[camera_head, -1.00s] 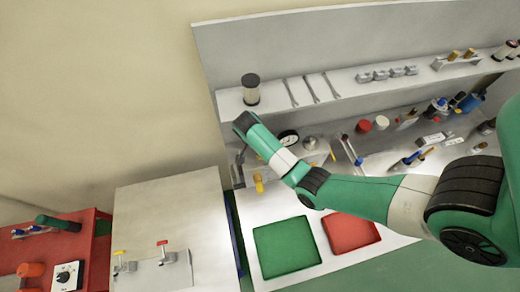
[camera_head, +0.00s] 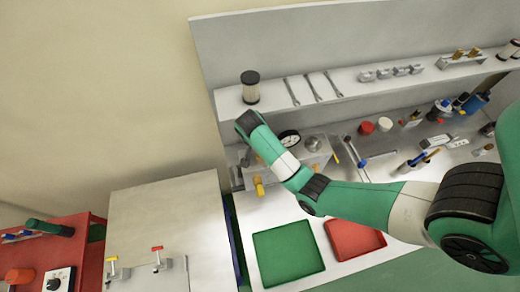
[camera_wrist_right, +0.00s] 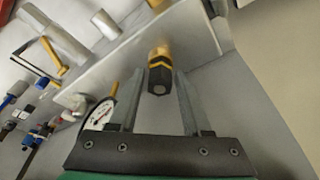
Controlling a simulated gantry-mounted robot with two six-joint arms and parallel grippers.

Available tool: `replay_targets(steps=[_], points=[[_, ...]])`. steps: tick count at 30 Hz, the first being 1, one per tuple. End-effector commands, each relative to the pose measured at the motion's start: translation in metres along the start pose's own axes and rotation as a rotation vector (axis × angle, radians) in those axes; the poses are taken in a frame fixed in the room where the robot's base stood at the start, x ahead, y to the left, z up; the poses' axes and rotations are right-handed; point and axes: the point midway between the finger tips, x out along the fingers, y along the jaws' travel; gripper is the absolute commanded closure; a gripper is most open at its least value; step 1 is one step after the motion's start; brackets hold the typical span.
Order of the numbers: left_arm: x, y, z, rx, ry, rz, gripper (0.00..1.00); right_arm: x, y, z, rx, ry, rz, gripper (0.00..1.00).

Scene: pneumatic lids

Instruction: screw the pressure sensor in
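The pressure sensor (camera_wrist_right: 160,78), a dark hexagonal body with brass-coloured parts, shows in the right wrist view. It lies between the fingertips of my right gripper (camera_wrist_right: 160,88), which appear closed against its sides. Its brass end points toward the pale metal block (camera_wrist_right: 125,68), beside which a round gauge (camera_wrist_right: 100,115) shows. Whether the sensor touches the block or its thread is engaged I cannot tell. In the head view the block (camera_head: 312,158) and gauge (camera_head: 289,138) are partly covered by my right arm, which also hides the gripper. My left gripper is not in view.
A green tray (camera_head: 288,253) and a red tray (camera_head: 355,240) lie in front. A shelf (camera_head: 340,88) with wrenches and a dark-capped cylinder (camera_head: 250,87) runs behind. Several tools and small parts crowd the bench to the right. A pale cabinet (camera_head: 165,215) stands left.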

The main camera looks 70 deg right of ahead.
Motion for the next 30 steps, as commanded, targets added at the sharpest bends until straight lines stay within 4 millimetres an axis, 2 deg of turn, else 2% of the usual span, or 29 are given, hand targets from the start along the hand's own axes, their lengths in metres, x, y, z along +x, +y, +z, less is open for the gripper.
replay_targets(steps=[1, 7, 8, 14, 19, 23, 27, 30], points=[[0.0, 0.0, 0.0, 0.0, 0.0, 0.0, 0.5, 0.0, 0.0, 0.0, 0.0, 0.0, 0.0, 0.62], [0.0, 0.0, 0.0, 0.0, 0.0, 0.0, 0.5, 0.0, 0.0, 0.0, 0.0, 0.0, 0.0, 0.98], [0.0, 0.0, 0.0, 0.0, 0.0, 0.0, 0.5, 0.0, 0.0, 0.0, 0.001, 0.0, 0.0, 1.0], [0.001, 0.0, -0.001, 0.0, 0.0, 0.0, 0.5, -0.001, 0.0, 0.0, 0.013, 0.0, 0.004, 1.0], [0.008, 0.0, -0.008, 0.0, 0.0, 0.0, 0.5, -0.003, -0.001, -0.001, 0.117, -0.001, 0.036, 1.0], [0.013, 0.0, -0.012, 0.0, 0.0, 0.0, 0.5, -0.003, -0.002, -0.001, 0.239, 0.0, 0.07, 1.0], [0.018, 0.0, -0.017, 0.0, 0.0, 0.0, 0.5, -0.002, -0.004, -0.002, 0.44, 0.001, 0.128, 1.0], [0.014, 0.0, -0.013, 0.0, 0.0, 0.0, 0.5, 0.004, -0.004, -0.001, 0.578, 0.001, 0.165, 1.0]])
